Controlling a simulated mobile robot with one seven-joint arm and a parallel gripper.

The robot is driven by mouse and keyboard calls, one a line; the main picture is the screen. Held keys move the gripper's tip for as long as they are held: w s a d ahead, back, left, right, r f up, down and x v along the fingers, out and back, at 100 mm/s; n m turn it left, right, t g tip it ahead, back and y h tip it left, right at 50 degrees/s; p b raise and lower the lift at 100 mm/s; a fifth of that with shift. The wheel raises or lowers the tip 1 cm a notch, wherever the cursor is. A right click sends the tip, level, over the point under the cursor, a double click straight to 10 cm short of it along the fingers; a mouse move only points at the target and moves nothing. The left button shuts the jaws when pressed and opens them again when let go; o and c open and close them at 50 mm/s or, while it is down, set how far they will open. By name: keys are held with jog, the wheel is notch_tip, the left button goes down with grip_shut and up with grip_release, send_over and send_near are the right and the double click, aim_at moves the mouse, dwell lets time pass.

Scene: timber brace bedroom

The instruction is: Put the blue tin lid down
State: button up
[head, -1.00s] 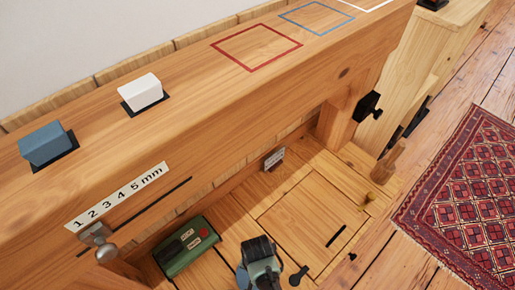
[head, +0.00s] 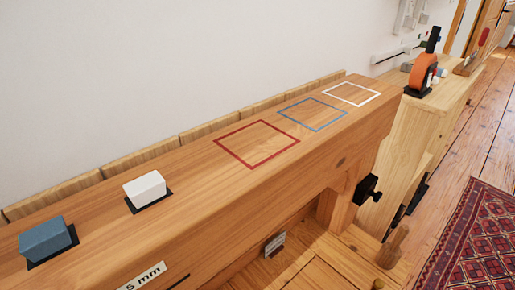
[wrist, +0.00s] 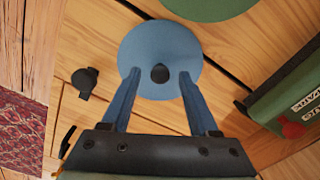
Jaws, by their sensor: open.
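The blue tin lid (wrist: 160,38) is a round blue disc with a dark knob (wrist: 160,73) at its middle, in the upper middle of the wrist view. It appears to lie on the wooden boards; the exact contact beneath it is hidden. My gripper (wrist: 158,75) is open, its two blue fingers reaching over the lid's near edge on either side of the knob, with gaps between the knob and both fingers. The head view shows neither the lid nor my gripper.
A green disc (wrist: 208,6) is beyond the lid. A green box (wrist: 285,98) with a red button stands right; a black fitting (wrist: 85,82) is left. The head view shows a beam with blue (head: 45,238) and white blocks (head: 145,188) and red (head: 257,124), blue and white outlined squares.

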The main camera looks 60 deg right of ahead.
notch_tip(320, 180, up, 11)
jog(key=p, duration=0.4)
jog(key=shift+s+f, duration=0.1)
jog(key=shift+f, duration=0.05)
